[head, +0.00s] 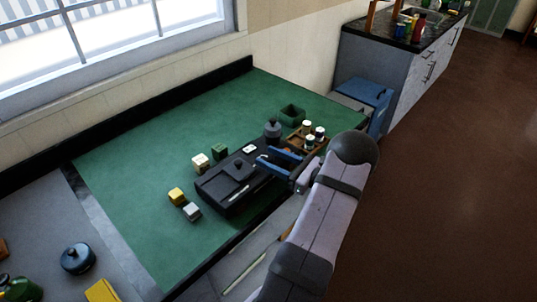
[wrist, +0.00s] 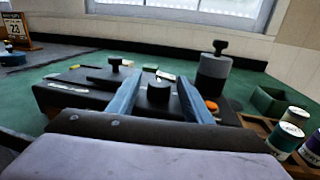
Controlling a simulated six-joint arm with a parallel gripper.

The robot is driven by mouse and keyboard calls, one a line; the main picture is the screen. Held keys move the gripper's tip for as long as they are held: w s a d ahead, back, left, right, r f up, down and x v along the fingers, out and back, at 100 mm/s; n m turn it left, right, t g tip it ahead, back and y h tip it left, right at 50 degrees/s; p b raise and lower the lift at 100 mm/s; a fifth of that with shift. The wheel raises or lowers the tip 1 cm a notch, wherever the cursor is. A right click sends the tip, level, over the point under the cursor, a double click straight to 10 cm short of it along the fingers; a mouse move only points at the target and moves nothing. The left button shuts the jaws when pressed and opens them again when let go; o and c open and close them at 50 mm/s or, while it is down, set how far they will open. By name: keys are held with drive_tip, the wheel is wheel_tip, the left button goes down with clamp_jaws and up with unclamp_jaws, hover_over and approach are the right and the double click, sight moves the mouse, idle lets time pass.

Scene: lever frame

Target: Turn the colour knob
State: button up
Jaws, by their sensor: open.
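The black lever frame box (head: 226,202) lies on the green bench top. In the wrist view its dark body (wrist: 75,96) fills the middle. A short dark round knob (wrist: 158,92) stands on it between the two blue fingers of my gripper (wrist: 158,98), with a gap on each side. I cannot tell whether it is the colour knob. A smaller black knob (wrist: 115,63) stands farther left, and an orange round piece (wrist: 211,106) shows just right of the right finger. In the head view my gripper (head: 276,160) is open at the box's right end.
A grey canister with a black knob (wrist: 213,70) stands behind the right finger. A wooden rack (head: 318,146) with several white-topped jars and a green open box (head: 292,115) are to the right. Small blocks (head: 177,196) sit left of the frame. The back left bench is clear.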

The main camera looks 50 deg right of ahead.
drive_tip(key=shift+w+a, duration=0.1)
drive_tip(key=shift+w, duration=0.4)
drive_tip(key=c, duration=1.1)
drive_tip(key=shift+o, duration=0.2)
drive_tip(key=n+y+b, duration=0.2)
drive_tip(key=y+b, duration=0.1)
drive_tip(key=shift+f+g, duration=0.25)
drive_tip(key=shift+g, duration=0.15)
drive_tip(key=shift+n+g+y+b, duration=0.4)
drive_tip(key=shift+n+y+b, duration=0.25)
drive_tip(key=shift+y, duration=0.15)
drive_tip(key=shift+r+n+g+y+b, duration=0.2)
drive_tip(key=shift+n+g+y+b, duration=0.25)
drive_tip(key=shift+y, duration=0.25)
